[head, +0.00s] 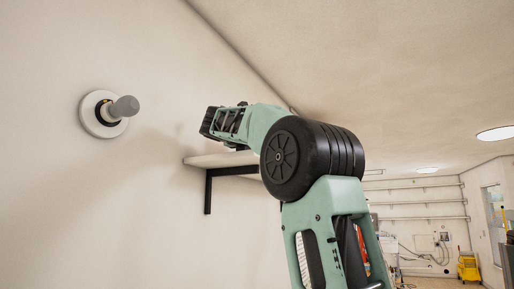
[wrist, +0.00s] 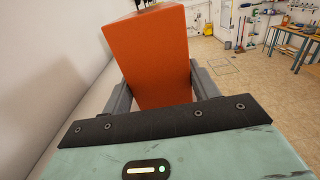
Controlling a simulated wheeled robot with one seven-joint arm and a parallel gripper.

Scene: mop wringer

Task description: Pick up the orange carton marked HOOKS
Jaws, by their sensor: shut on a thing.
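The orange carton (wrist: 150,55) fills the upper middle of the wrist view. My gripper (wrist: 160,90) is shut on it, with one grey finger against each side. The carton stands out beyond the fingers, and its lower end is hidden behind my gripper's body. No HOOKS lettering shows on the face turned to the camera. Some small dark items show at the carton's top edge, too small to make out. In the head view my arm reaches toward the wall shelf; the carton cannot be made out there.
A pale wall shelf (head: 222,160) on a black bracket (head: 208,190) is close below my forearm. A round white wall fitting with a grey knob (head: 122,107) sticks out at left. A yellow mop bucket (head: 468,267) stands far right. Open floor (wrist: 215,55) shows beyond the carton.

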